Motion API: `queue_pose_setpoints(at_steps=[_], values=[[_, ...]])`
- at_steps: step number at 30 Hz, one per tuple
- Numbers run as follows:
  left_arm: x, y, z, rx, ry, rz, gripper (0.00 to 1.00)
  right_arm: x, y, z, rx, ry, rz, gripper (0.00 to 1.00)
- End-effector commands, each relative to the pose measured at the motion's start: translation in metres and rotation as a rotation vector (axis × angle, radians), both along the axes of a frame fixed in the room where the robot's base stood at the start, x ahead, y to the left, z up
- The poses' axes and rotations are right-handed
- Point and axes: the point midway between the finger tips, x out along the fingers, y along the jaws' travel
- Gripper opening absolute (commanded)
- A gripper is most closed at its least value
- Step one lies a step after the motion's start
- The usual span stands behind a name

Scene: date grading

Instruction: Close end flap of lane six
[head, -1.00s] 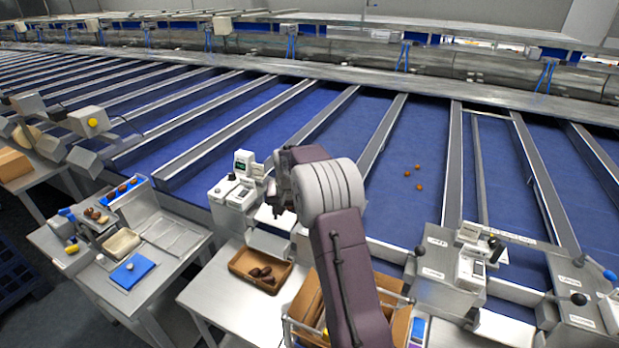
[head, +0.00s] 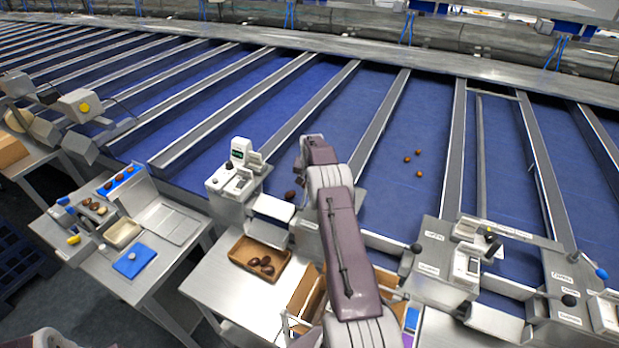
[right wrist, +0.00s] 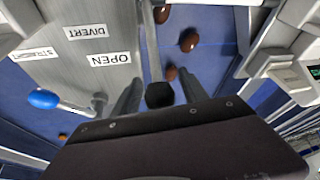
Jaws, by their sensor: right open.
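My right gripper (right wrist: 158,88) is open in the right wrist view. Its two dark fingers stand on either side of a round black knob (right wrist: 159,95), with gaps left and right; I cannot tell how deep the knob sits between them. Left of it is a grey metal plate (right wrist: 70,75) with labels reading OPEN and DIVERT, and a lever with a blue ball end (right wrist: 44,98). In the head view my right arm covers this lane end and its flap, and the fingers are hidden. No lane number is readable. My left gripper is not in view.
Brown dates (head: 419,174) lie on a blue lane belt; several also show in the right wrist view (right wrist: 188,40). A brown tray of dates (head: 258,258) and a cardboard box (head: 305,292) are near my arm. A control station (head: 440,262) stands right of it.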

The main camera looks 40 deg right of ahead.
Motion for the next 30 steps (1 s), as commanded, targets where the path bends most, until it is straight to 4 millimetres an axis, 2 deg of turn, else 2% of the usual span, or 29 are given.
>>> queue_pose_setpoints(at_steps=[9, 10, 15, 30], values=[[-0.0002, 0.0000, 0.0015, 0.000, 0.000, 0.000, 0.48, 0.0015, -0.0008, -0.0047, 0.000, 0.000, 0.000, 0.52], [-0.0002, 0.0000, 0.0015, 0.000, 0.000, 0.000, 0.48, 0.0015, -0.0008, -0.0047, 0.000, 0.000, 0.000, 0.49], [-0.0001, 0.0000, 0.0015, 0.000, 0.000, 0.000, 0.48, 0.0016, -0.0008, -0.0046, 0.000, 0.000, 0.000, 0.02], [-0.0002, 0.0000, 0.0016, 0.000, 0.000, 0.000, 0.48, 0.0017, -0.0010, -0.0038, 0.000, -0.001, 0.000, 0.00]])
